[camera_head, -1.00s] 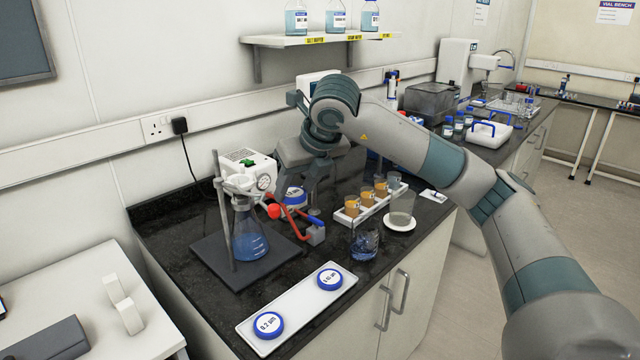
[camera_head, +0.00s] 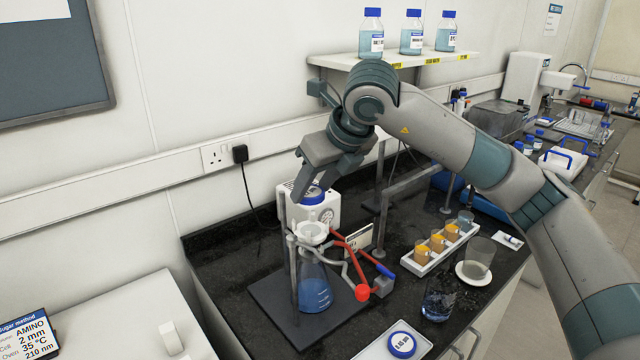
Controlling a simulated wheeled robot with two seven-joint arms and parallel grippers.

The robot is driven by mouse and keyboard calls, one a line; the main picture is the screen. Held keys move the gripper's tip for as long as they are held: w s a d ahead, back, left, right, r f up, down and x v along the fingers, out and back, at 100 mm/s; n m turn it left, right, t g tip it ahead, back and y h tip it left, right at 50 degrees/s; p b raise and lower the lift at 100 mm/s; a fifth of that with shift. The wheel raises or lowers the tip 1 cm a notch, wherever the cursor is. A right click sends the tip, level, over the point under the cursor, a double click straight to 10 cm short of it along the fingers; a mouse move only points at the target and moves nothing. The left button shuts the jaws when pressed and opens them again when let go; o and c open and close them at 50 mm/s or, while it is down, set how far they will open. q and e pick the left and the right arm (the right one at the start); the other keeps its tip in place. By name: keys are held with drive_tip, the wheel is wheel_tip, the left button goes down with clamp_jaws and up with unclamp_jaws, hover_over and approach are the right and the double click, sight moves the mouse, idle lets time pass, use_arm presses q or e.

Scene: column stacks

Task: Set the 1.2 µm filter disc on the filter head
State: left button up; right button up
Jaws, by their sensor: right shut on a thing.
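My right gripper (camera_head: 318,180) reaches in from the right and is shut on a blue-rimmed disc (camera_head: 313,196), whose label I cannot read. The disc is held above the filter head (camera_head: 312,231), a pale funnel-like top on the flask (camera_head: 314,288), and appears apart from it. The flask holds blue liquid and stands on a dark stand base beside an upright rod. Another blue-rimmed disc (camera_head: 402,344) lies on the white tray (camera_head: 374,352) at the bottom edge; its small label is hard to read. My left gripper is not in view.
A white pump (camera_head: 328,214) stands behind the flask. A red-handled clamp (camera_head: 350,265) sits right of it. A rack of amber cups (camera_head: 436,243), a glass beaker (camera_head: 438,300) and a beaker on a saucer (camera_head: 474,273) stand further right. Bottles (camera_head: 411,36) stand on the shelf above.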

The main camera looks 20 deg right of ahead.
sight(319, 200)
drive_tip(key=shift+s+r, duration=0.1)
drive_tip(key=shift+s, duration=0.05)
drive_tip(key=shift+f, duration=0.25)
drive_tip(key=shift+f+b, duration=0.6)
drive_tip(key=shift+f, duration=1.5)
drive_tip(key=shift+f+b, duration=0.15)
drive_tip(key=shift+b, duration=0.25)
